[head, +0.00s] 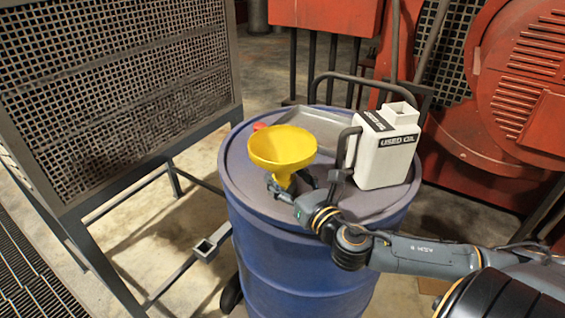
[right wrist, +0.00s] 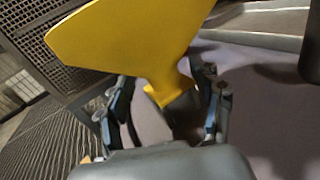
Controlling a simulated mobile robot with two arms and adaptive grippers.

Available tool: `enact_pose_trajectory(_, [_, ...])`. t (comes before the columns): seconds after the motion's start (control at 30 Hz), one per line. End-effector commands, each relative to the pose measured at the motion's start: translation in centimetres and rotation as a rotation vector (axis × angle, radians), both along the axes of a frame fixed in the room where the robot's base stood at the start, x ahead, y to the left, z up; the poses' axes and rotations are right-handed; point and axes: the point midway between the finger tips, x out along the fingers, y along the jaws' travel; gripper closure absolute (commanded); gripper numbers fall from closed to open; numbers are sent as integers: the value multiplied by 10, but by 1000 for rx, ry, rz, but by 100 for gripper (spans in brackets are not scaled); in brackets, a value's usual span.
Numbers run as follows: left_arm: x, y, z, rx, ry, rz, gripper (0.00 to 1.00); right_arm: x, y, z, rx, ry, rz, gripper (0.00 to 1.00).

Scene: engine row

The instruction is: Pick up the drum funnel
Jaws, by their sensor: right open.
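The drum funnel (head: 282,150) is a yellow cone with a narrow spout, upright over the top of the blue drum (head: 293,262). In the right wrist view the funnel (right wrist: 130,38) fills the upper left, its spout pointing down between the fingers. My right gripper (head: 292,187) comes in from the right, low at the spout. In the right wrist view my right gripper (right wrist: 165,112) is open, with a finger on each side of the spout and visible gaps. The spout's lower end is partly hidden by the gripper in the head view. My left gripper is not in view.
A white used oil jug (head: 387,150) stands on the drum right of the funnel, near my right wrist. A grey tray (head: 310,119) and a small red object (head: 260,126) lie behind. A mesh guard (head: 120,80) stands left; red machinery (head: 520,80) is right.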

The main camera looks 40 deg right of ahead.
Motion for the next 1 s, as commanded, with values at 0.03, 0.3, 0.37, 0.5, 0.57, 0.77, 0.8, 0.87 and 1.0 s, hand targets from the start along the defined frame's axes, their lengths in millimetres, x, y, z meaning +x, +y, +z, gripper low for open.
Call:
enact_pose_trajectory(0.03, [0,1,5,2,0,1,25,7,0,4,1,-3,-2,34])
enact_pose_trajectory(0.3, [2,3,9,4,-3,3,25,24,-1,0,0,0,0,34])
enact_pose_trajectory(0.37, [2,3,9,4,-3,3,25,24,-1,0,0,1,0,34])
enact_pose_trajectory(0.5, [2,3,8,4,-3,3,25,24,-1,0,-1,1,0,34])
enact_pose_trajectory(0.57, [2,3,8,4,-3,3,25,24,-1,0,-1,1,0,44])
enact_pose_trajectory(0.77, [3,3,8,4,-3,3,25,24,-1,0,-1,1,0,85])
enact_pose_trajectory(0.8, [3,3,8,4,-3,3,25,24,-1,0,-1,1,1,93])
enact_pose_trajectory(0.87, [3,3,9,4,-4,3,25,24,-1,0,-1,0,1,100])
enact_pose_trajectory(1.0, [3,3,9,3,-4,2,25,24,-1,1,0,-1,2,100])
